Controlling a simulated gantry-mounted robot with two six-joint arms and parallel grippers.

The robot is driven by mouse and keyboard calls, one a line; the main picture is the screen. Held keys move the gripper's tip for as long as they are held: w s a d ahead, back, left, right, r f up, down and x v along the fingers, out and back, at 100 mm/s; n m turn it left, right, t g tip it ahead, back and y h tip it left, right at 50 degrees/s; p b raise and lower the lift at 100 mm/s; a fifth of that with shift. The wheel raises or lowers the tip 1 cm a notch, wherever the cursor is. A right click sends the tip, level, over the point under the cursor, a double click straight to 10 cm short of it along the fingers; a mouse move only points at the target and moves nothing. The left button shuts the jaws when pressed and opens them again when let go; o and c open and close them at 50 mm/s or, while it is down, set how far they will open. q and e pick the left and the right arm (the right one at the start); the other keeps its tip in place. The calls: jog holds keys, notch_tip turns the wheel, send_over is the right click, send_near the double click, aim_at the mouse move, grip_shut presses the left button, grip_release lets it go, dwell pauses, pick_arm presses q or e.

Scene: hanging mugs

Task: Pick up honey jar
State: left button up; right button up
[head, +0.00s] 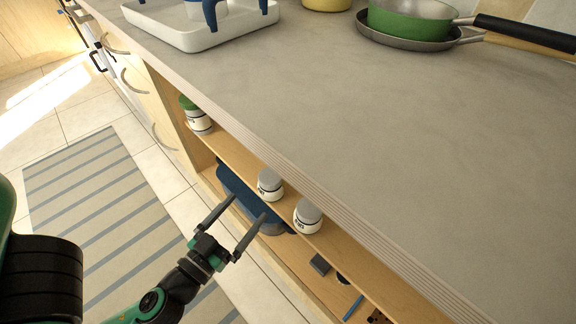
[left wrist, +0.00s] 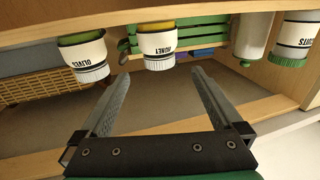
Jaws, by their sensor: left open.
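My left gripper (head: 248,206) is open and empty in front of the shelf. Its fingers (left wrist: 160,76) point toward the honey jar, with a gap left before it. My right gripper is not in view.
The olives jar (left wrist: 85,55) stands beside the honey jar, also in the head view (head: 307,215). Green-lidded jars (head: 199,122) stand farther along the shelf. A blue container (head: 236,187) sits below. The counter edge (head: 290,170) overhangs the shelf.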

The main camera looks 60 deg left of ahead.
aim_at(263, 189)
pick_arm(q)
jog(key=p+x, duration=0.2)
jog(key=x, duration=0.3)
jog(key=shift+r, duration=0.1)
jog(key=shift+w+a+f, duration=0.25)
jog(key=shift+w, duration=0.05)
jog(key=shift+w+a+r, duration=0.1)
jog(key=p+x, duration=0.1)
jog(key=x, duration=0.4)
jog(key=shift+r, duration=0.15)
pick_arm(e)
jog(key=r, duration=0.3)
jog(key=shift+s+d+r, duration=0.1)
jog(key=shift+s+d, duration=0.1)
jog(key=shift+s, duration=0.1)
pick_arm(q)
jog(key=shift+d, duration=0.25)
jog(key=shift+c, duration=0.7)
grip_shut()
